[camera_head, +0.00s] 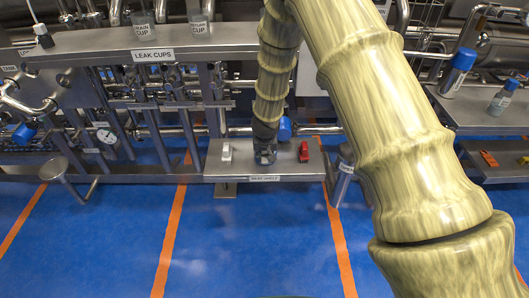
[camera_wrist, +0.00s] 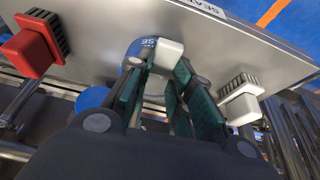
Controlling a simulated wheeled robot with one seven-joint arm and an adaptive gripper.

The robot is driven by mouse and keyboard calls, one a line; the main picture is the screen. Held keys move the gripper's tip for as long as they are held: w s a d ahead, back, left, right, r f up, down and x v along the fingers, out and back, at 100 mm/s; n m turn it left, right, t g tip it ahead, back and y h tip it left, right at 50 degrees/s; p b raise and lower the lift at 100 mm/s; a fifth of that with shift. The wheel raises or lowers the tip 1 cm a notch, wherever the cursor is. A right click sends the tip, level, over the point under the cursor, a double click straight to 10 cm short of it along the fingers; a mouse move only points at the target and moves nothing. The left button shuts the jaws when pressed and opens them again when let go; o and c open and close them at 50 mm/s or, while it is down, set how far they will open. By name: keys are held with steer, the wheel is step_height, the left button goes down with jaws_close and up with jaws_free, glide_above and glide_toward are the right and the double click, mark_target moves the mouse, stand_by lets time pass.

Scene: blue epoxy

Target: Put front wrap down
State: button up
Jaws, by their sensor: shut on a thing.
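My gripper (camera_head: 265,140) points down over a small grey shelf at the middle of the bench. In the wrist view, the green-padded fingers of my gripper (camera_wrist: 160,78) are closed in on a white-topped object (camera_wrist: 168,53). A curved blue and white surface with the letters "SE" shows just beside it. I cannot tell whether this is part of the same object, or whether the held object touches the shelf. Nothing in view is clearly marked as the front wrap.
The grey shelf (camera_head: 246,171) has a red block-like item (camera_head: 304,151) right of my gripper and a white one (camera_head: 227,153) left of it. A blue-capped thing (camera_head: 285,127) stands close behind. Blue floor lies in front.

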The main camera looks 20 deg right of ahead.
steer(key=shift+f, duration=0.15)
steer(key=o, duration=0.7)
steer(key=shift+f+b, duration=0.15)
steer(key=shift+b, duration=0.3)
steer(key=shift+r, duration=0.3)
steer(key=v, duration=0.5)
steer(key=s+v, duration=0.1)
steer(key=v, duration=0.4)
steer(key=shift+s+p, duration=0.15)
steer(key=shift+p, duration=0.25)
